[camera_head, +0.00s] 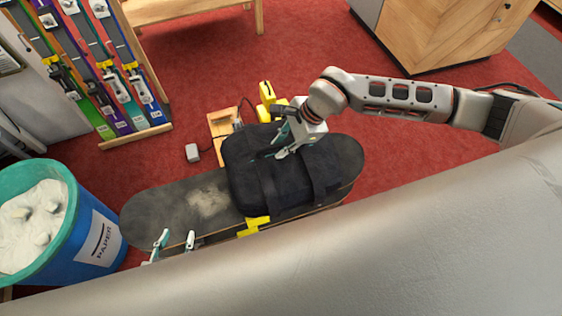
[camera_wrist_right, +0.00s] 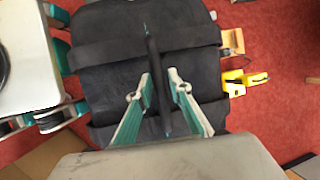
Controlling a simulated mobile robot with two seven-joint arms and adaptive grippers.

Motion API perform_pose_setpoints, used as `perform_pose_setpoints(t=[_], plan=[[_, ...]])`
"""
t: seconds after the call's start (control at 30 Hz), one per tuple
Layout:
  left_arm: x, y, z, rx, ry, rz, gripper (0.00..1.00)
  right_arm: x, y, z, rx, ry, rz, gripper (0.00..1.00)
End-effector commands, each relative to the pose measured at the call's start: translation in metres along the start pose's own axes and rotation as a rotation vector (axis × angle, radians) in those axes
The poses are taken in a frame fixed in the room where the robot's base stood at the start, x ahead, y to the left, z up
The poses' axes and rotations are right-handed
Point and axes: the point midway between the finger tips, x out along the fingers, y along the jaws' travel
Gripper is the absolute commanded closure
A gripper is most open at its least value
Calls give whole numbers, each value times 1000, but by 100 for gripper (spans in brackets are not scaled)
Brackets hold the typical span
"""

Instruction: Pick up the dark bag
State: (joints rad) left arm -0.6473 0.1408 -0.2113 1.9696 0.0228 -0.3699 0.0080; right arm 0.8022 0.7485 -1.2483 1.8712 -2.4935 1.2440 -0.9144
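The dark bag (camera_head: 250,180) lies on a workbench shaped like a skateboard deck. It is black and boxy with straps across its top, and it fills the middle of the right wrist view (camera_wrist_right: 110,65). A thin dark handle (camera_wrist_right: 153,60) stands up along its top. My right gripper (camera_head: 279,152) is above the bag, its fingers (camera_wrist_right: 161,80) apart with the handle between them; I see a gap beside the handle. My left gripper (camera_head: 174,241) is open and empty at the deck's near edge, left of the bag. Its palm is hidden.
The deck (camera_head: 165,207) has bare room left of the bag. Yellow clamps (camera_head: 266,97) and a wooden block (camera_head: 220,121) are behind it. A blue bin (camera_head: 95,240) with white contents stands left. Skis (camera_head: 115,80) lean in a rack at the back left.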

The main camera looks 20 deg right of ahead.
Motion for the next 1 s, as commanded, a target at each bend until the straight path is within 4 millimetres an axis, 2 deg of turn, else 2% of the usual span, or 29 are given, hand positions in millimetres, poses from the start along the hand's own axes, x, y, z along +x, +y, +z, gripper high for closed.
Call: perform_pose_setpoints(t=[0.1,0.17,0.2,0.67,0.87,1.0], plan=[[0,0,0,0,0,0,60,1,0,-1,1,0,0,83],[0,0,0,0,0,0,60,1,0,-1,0,0,0,99],[0,0,0,-1,-1,0,60,1,0,-1,0,0,0,100],[1,1,2,-1,-4,1,60,-4,-2,2,-2,-3,-4,100],[-1,0,-2,-3,-1,0,60,-29,-9,13,-4,-3,-8,100],[-2,0,-4,-4,1,0,60,-59,-16,25,-5,-2,-9,100]])
